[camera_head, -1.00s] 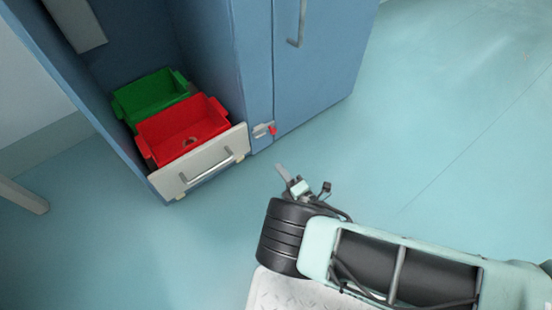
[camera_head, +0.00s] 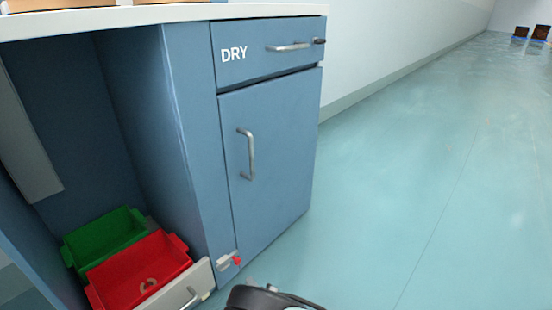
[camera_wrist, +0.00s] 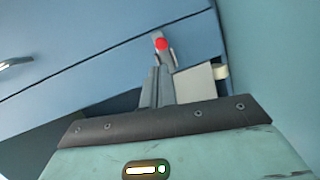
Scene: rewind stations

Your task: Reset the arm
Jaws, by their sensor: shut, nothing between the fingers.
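My gripper (camera_wrist: 157,88) shows in the wrist view, with its fingers together and nothing between them. Beyond the fingertips is a small latch with a red knob (camera_wrist: 161,44). In the head view the same latch (camera_head: 229,262) sits low on the blue cabinet, beside the open drawer. I cannot tell whether the fingers touch the latch.
A pulled-out drawer with a pale front (camera_head: 182,289) holds a green bin (camera_head: 104,240) and a red bin (camera_head: 140,268), which has a small ring-like item inside. The blue cabinet (camera_head: 275,150) has a closed door and a drawer marked DRY.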

